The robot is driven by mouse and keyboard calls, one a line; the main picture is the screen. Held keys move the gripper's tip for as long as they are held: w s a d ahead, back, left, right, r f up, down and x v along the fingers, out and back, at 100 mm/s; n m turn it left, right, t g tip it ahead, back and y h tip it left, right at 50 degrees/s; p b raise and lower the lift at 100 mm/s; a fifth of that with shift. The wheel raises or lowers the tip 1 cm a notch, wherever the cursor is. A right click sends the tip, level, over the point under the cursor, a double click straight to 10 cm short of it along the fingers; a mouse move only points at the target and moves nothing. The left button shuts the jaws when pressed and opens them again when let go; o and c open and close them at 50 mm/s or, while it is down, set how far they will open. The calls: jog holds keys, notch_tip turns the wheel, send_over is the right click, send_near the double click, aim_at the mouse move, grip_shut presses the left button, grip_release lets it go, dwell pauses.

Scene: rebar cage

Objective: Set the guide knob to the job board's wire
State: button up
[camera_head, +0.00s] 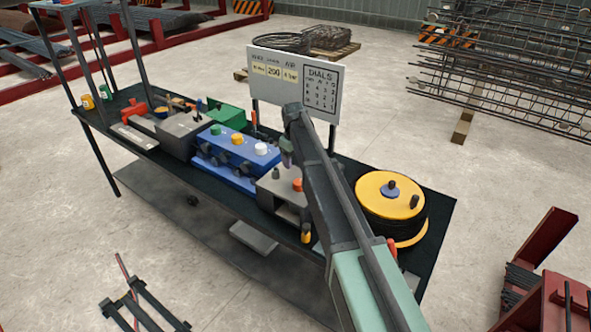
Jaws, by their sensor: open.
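The job board (292,82) is a white panel standing at the table's back edge. It has a row of small cards at left, one reading 200 and one 4 bar, and a DIALS table at right. The wire card's text is too small to read surely. A grey box (268,192) on the table carries a small dark knob and an orange knob (297,185); I cannot tell whether either is the guide knob. My gripper (287,160) hangs above this box, open and apparently empty. My arm hides part of the box and table.
A blue unit (225,160) with green, yellow and white knobs stands left of the grey box. A yellow-topped reel (390,195) is at the table's right end. Grey boxes and small tools crowd the left end. Rebar cages (510,75) stand behind at right.

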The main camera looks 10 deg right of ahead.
aim_at(299, 182)
jog(key=f+b, duration=0.7)
jog(key=s+d+f+b, duration=0.1)
jog(key=f+b, duration=0.2)
jog(key=b, duration=0.1)
jog(key=shift+f, duration=0.35)
jog(key=shift+r, duration=0.15)
jog(key=c, duration=0.9)
